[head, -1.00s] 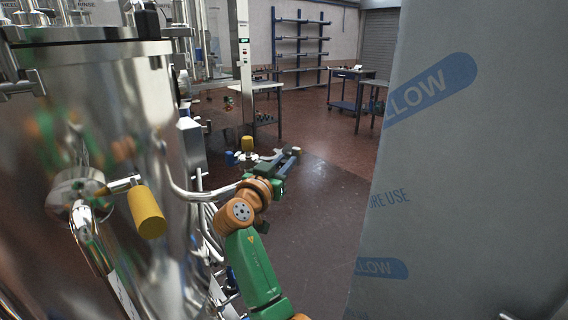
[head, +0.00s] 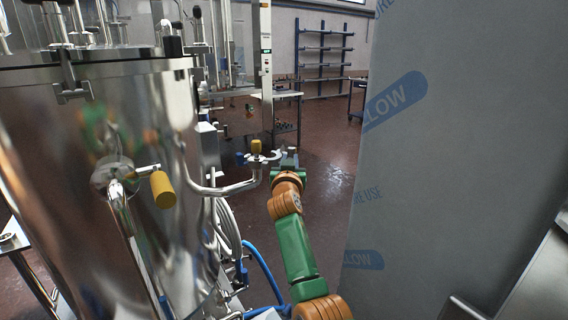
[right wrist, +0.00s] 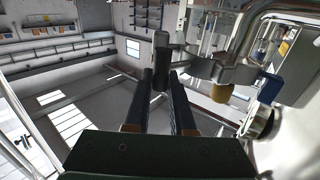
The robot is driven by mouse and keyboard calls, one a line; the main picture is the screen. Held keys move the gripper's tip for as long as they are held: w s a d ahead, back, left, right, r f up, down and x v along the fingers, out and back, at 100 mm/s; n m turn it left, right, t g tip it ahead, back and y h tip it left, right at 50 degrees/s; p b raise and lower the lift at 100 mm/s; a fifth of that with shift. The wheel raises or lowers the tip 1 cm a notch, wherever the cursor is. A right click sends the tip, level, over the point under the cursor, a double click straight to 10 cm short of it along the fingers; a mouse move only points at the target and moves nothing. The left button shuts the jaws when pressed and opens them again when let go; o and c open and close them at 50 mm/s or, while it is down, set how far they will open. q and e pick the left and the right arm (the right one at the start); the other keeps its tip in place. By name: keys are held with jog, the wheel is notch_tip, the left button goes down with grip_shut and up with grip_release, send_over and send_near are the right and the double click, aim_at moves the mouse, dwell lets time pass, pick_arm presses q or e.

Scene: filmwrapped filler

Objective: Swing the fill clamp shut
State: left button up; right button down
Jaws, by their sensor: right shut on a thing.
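The fill clamp (head: 268,158) is a pale metal clamp at the end of a bent steel pipe (head: 222,189), beside a yellow knob (head: 256,147). In the right wrist view the clamp (right wrist: 207,67) lies right of the fingertips, with the yellow knob (right wrist: 221,93) below it. My right gripper (head: 290,155) is at the clamp's right side. In the right wrist view its two dark fingers (right wrist: 161,82) are shut on a dark grey end piece (right wrist: 160,58) that appears to belong to the clamp. I cannot tell how far the clamp stands open. My left gripper is not in view.
A big steel tank (head: 110,220) with a yellow-handled valve (head: 162,189) fills the left. A tall grey wrapped stack (head: 430,150) stands close on the right. Blue hoses (head: 262,265) hang below the pipe. Open floor (head: 330,150) lies beyond my gripper.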

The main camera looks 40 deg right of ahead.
jog(key=shift+w+d+n+t+y+p, duration=0.3)
jog(key=shift+n+t+y+p, duration=0.3)
jog(key=shift+y+p, duration=0.4)
jog(key=shift+w+d+n+t+y+p, duration=0.2)
jog(key=shift+w+n+t+y+p, duration=0.4)
jog(key=shift+p, duration=0.6)
jog(key=shift+s, duration=0.15)
jog(key=c, duration=1)
grip_release()
jog(key=shift+f, duration=0.1)
jog(key=shift+c, duration=0.2)
